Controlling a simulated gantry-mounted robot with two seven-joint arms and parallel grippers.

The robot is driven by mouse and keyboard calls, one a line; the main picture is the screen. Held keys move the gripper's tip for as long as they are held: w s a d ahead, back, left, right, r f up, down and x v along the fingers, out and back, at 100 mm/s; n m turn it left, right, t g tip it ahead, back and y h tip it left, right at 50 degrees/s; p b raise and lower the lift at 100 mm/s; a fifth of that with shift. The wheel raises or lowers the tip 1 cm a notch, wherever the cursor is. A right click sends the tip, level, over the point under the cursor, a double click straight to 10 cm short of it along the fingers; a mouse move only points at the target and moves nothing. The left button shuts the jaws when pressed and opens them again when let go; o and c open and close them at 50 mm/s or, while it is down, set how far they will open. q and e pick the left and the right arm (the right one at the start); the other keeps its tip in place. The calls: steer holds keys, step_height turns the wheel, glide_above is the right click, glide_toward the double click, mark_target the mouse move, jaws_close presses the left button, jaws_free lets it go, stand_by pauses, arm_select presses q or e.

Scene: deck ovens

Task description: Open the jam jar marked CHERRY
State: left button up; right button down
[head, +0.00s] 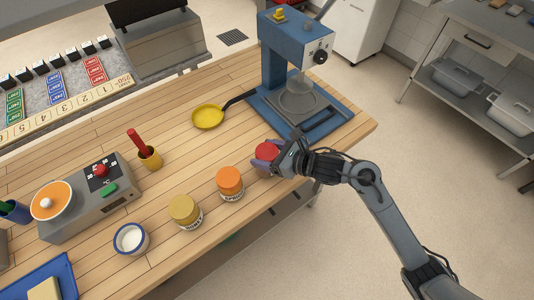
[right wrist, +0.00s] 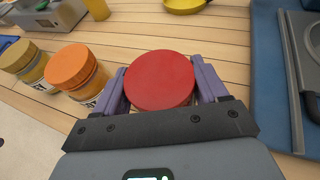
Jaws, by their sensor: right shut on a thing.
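A jar with a red lid (head: 266,152) stands near the front edge of the wooden counter, and its lid fills the middle of the right wrist view (right wrist: 160,80). My right gripper (head: 268,157) is shut on it, with one purple finger on each side of the lid. The lid hides the jar's body and label, so I cannot read the name. A jar with an orange lid (head: 230,181) and a jar with a tan lid (head: 184,210) stand to its left, upright and lidded; their labels are too small to read. My left gripper is not in view.
A blue press (head: 274,65) stands just behind the red-lidded jar. A yellow pan (head: 208,117), a mustard cup (head: 150,158) with a red stick, a grey scale-like device (head: 115,193) and a white bowl (head: 131,239) are on the counter. The counter's front edge is close.

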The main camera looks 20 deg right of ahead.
stand_by(0.3)
steer(key=shift+f, duration=0.15)
steer(key=shift+c, duration=0.2)
jaws_free()
